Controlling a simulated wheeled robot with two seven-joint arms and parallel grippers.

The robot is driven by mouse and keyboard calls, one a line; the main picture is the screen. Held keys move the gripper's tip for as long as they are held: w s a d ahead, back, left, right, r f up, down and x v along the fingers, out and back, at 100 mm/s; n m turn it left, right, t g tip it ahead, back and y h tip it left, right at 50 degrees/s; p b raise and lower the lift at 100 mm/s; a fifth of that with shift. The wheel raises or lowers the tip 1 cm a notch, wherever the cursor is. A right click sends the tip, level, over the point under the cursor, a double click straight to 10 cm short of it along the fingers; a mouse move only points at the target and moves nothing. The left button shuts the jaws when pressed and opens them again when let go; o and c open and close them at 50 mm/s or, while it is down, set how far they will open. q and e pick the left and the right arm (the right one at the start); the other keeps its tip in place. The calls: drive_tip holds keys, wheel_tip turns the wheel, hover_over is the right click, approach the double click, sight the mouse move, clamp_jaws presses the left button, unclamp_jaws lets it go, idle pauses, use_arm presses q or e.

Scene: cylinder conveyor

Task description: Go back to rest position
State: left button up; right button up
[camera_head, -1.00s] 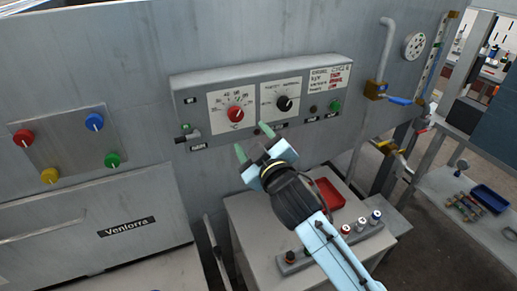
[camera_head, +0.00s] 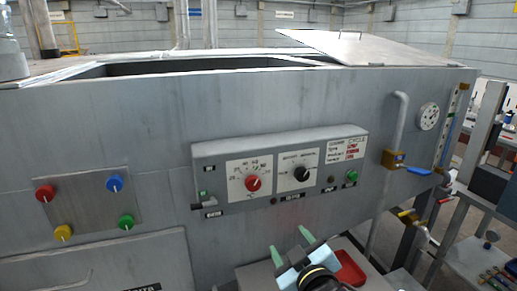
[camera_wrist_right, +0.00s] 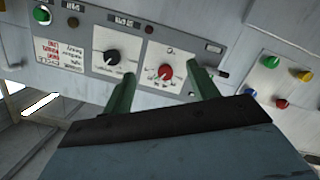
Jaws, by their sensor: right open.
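My right gripper (camera_head: 293,252) is at the lower middle of the head view, in front of the machine and below its control box (camera_head: 280,172). Its two green fingers are apart with nothing between them. In the right wrist view the open fingers (camera_wrist_right: 162,88) point toward the box, with the red knob (camera_wrist_right: 166,70) and black knob (camera_wrist_right: 112,57) beyond them. The fingers appear clear of both knobs. The red knob (camera_head: 253,183) and black knob (camera_head: 301,173) also show in the head view. My left gripper is not in view.
A panel with several coloured knobs (camera_head: 86,206) is on the machine's left front. A red tray (camera_head: 350,268) sits below the box. A pipe with a brass valve (camera_head: 392,159) stands at right. The machine's open top (camera_head: 200,66) has a raised lid (camera_head: 365,47).

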drive_tip(key=s+d+f+m+g+h, duration=0.15)
drive_tip(key=s+d+f+g, duration=0.35)
drive_tip(key=s, duration=0.5)
drive_tip(key=s+d+f+m+g+h, duration=0.1)
drive_tip(key=s+d+f+m+g, duration=0.2)
drive_tip(key=s+d+f, duration=0.35)
drive_tip(key=s+d+f+m+g+h, duration=0.15)
drive_tip(key=s+d+f+g, duration=0.35)
drive_tip(key=s, duration=0.7)
wheel_tip(320, 180, down, 31)
drive_tip(key=s+a+b, duration=0.2)
drive_tip(key=b, duration=0.4)
drive_tip(key=s+d+f+g+b, duration=0.1)
drive_tip(key=s+f+b, duration=0.3)
drive_tip(key=s+f, duration=1.2)
wheel_tip(320, 180, down, 4)
drive_tip(key=shift+d+f+g+b, duration=0.1)
drive_tip(key=shift+d+g+b, duration=0.25)
drive_tip(key=shift+d, duration=0.5)
